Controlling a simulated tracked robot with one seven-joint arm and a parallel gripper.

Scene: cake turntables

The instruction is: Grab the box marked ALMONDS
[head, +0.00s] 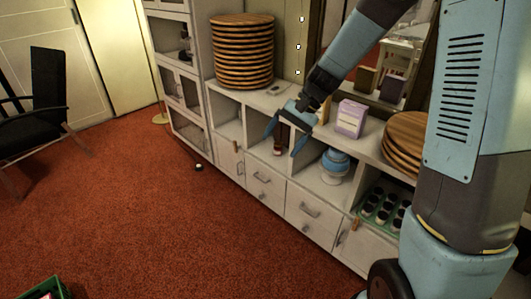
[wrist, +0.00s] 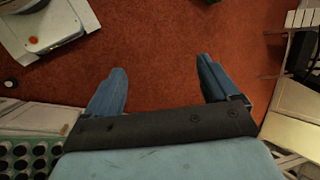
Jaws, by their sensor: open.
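A pale purple and white box (head: 351,118) stands upright on the cabinet top, right of my gripper; its lettering is too small to read. A yellowish box (head: 324,112) stands just left of it, mostly hidden behind my arm. I cannot tell which box, if either, is marked ALMONDS. My gripper (head: 285,136) is open and points down in front of the cabinet, left of both boxes. In the wrist view my gripper (wrist: 160,86) has nothing between its fingers but red carpet below.
The white cabinet (head: 228,165) holds a blue turntable (head: 335,164) and a green tray (head: 366,215) of dark jars. Stacked wooden discs (head: 242,52) and more discs (head: 405,140) flank the boxes. A mirror (head: 395,80) stands behind. The red carpet (head: 150,220) is largely clear.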

